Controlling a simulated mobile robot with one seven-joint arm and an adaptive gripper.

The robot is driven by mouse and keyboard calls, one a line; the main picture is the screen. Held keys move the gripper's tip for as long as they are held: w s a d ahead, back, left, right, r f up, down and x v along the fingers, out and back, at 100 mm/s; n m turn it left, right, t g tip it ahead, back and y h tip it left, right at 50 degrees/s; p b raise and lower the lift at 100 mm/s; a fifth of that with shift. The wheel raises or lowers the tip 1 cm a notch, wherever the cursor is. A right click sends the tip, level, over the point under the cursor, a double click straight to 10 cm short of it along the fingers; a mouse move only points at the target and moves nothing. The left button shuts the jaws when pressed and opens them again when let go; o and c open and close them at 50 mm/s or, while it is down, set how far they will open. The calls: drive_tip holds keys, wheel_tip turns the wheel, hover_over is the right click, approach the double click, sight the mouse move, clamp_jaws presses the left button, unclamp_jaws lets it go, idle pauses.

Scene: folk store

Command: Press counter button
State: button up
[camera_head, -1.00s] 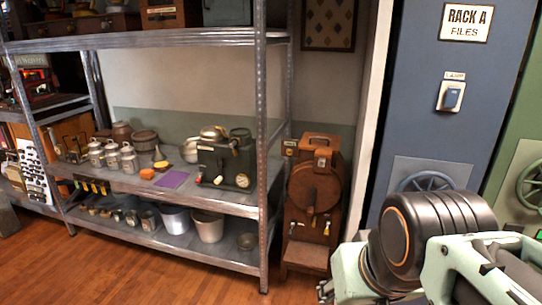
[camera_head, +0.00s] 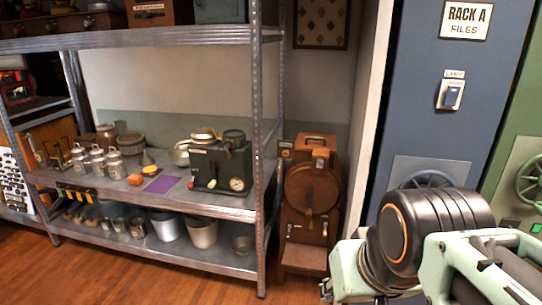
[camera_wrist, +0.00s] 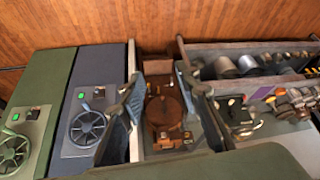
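I cannot make out anything clearly marked as the counter button. A brown wooden device (camera_head: 312,190) with a round disc front, small knobs and a small label stands on the floor between the shelf and the blue cabinet. It also shows in the wrist view (camera_wrist: 166,112), framed between the fingers. My gripper (camera_wrist: 160,88) is open and empty there, with its two fingers apart. It touches nothing that I can see. In the head view my arm fills the lower right and the fingers are almost wholly hidden.
A metal shelf (camera_head: 258,200) holds a dark green machine (camera_head: 222,166), cans and pots. The blue cabinet (camera_head: 415,110) bears a "LAMP" switch (camera_head: 452,95) and a handwheel (camera_head: 430,180). A green cabinet (camera_head: 522,135) stands at the right. Open floor lies in front of the shelf.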

clamp_jaws()
idle(1.2)
